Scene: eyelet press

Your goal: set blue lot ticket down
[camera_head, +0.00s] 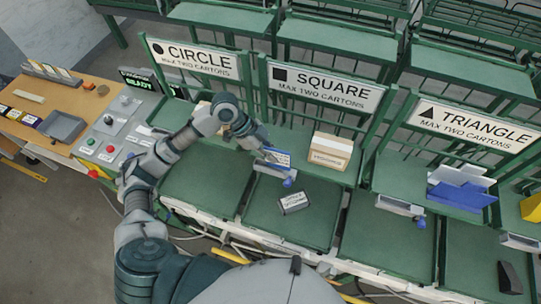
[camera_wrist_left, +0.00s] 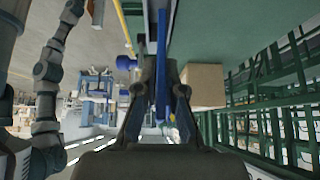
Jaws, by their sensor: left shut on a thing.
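My left gripper (camera_head: 262,147) reaches over the SQUARE station and is shut on the blue lot ticket (camera_head: 279,157). The ticket stands tilted at the front edge of the green shelf, by a small grey holder (camera_head: 268,169) with a blue knob (camera_head: 288,183). I cannot tell whether the ticket touches the holder. In the left wrist view the blue ticket (camera_wrist_left: 161,65) shows edge-on as a thin blue strip between the fingers of my left gripper (camera_wrist_left: 158,90). My right gripper is not seen.
A carton (camera_head: 331,151) sits on the SQUARE shelf, right of the ticket. A small labelled block (camera_head: 294,202) lies on the green surface below. The TRIANGLE station has blue and white pieces (camera_head: 461,188). A wooden bench with a control panel (camera_head: 107,130) stands left.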

